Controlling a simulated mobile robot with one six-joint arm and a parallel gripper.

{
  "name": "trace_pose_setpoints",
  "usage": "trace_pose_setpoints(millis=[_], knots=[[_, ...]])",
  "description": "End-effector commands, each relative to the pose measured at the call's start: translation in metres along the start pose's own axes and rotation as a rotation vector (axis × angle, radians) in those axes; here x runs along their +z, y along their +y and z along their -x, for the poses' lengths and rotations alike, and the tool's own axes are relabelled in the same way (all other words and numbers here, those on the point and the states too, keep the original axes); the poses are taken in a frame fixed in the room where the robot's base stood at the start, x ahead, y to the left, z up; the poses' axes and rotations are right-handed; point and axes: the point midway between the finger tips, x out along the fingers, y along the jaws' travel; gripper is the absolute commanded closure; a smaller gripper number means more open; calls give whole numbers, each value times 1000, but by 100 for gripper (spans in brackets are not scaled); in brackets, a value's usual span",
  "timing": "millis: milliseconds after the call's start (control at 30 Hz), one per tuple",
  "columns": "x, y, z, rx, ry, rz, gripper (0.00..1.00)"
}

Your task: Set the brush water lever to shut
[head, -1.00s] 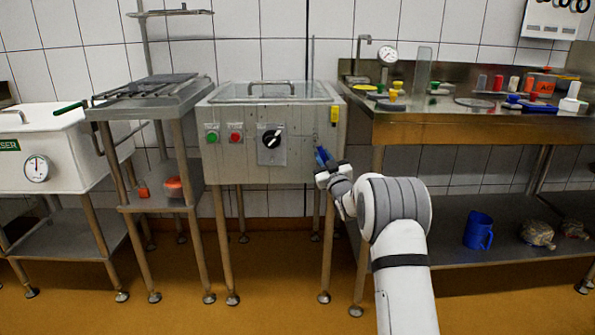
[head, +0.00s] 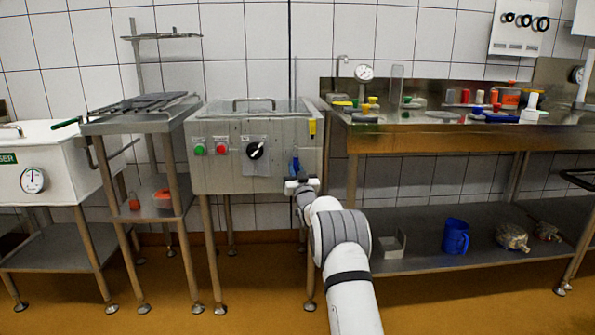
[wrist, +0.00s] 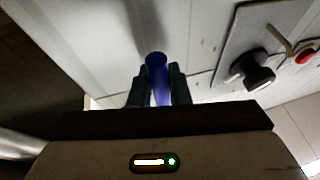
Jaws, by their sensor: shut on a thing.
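The blue lever (head: 295,166) is on the lower right of the front of the grey steel machine (head: 228,180). It stands roughly upright in the head view, leaning slightly. My gripper (head: 300,184) is at the lever, in front of the machine's face. In the wrist view the blue lever (wrist: 157,75) sits between the two dark fingers of my gripper (wrist: 158,88), which are shut on it. The fingers hide the sides of the lever, and its pivot is hard to make out.
Left of the lever are a black rotary knob (head: 255,151), a red button (head: 221,149) and a green button (head: 200,150). A steel bench (head: 440,140) with small tools stands to the right. A blue jug (head: 456,237) is on its lower shelf.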

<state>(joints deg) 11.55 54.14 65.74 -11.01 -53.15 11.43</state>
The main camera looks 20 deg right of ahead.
Motion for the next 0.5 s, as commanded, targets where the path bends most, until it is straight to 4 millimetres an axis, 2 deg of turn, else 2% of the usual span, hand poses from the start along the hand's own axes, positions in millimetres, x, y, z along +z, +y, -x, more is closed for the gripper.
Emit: trace_pose_setpoints(millis=[33, 267, 300, 500], knots=[[-4, -4, -2, -7, 6, -1, 100], [-5, 0, -2, -3, 8, 3, 100], [-5, 1, -2, -3, 8, 3, 81], [-5, 6, -1, 3, 6, 6, 64]])
